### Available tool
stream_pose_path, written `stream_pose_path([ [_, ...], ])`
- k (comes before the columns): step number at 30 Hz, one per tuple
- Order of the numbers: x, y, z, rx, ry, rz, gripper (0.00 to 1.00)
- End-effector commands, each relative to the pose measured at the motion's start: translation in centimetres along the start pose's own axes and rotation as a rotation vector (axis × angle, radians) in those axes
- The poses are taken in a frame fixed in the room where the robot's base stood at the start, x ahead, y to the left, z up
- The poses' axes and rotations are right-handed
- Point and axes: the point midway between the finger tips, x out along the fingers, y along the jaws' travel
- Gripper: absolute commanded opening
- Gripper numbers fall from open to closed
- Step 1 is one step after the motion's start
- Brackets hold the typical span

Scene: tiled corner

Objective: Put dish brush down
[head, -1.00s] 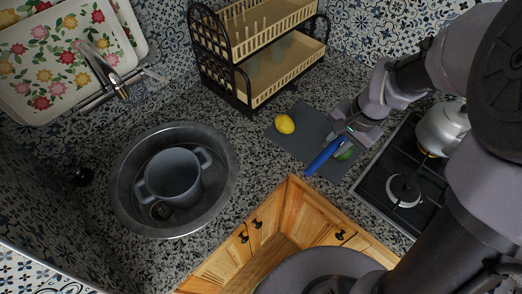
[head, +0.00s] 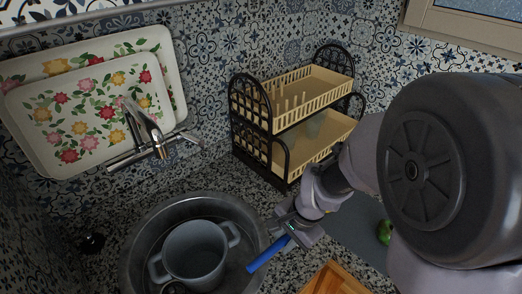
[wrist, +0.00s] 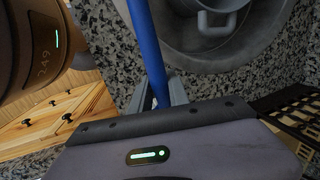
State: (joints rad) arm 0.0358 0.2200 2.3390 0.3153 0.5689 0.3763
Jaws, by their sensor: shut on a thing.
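The dish brush shows as a blue handle (head: 268,254) that slants down to the left from my gripper (head: 290,230). Its bristle head cannot be made out. My gripper is shut on the handle and stands by the right rim of the round metal sink (head: 136,240). In the wrist view the blue handle (wrist: 147,45) passes between the fingers (wrist: 162,95) and runs out of the top of the picture, beside the sink (wrist: 172,40). The handle appears held above the counter; the exact height cannot be told.
A grey two-handled pot (head: 195,255) stands in the sink under the faucet (head: 150,135). A two-tier dish rack (head: 262,125) stands behind my gripper. Flowered trays (head: 85,120) lean on the left wall. A green item (head: 385,232) lies on the grey board (head: 355,228) at right.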

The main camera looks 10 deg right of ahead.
Motion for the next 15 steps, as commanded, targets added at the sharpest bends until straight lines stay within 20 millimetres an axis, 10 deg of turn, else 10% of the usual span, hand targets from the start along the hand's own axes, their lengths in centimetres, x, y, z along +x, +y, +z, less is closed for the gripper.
stream_pose_path([
  [6, 1.4, -3.4, -1.6, 0.001, 0.000, 0.000, 0.00],
  [15, 4.8, -2.7, -1.9, 0.001, 0.000, 0.000, 0.00],
])
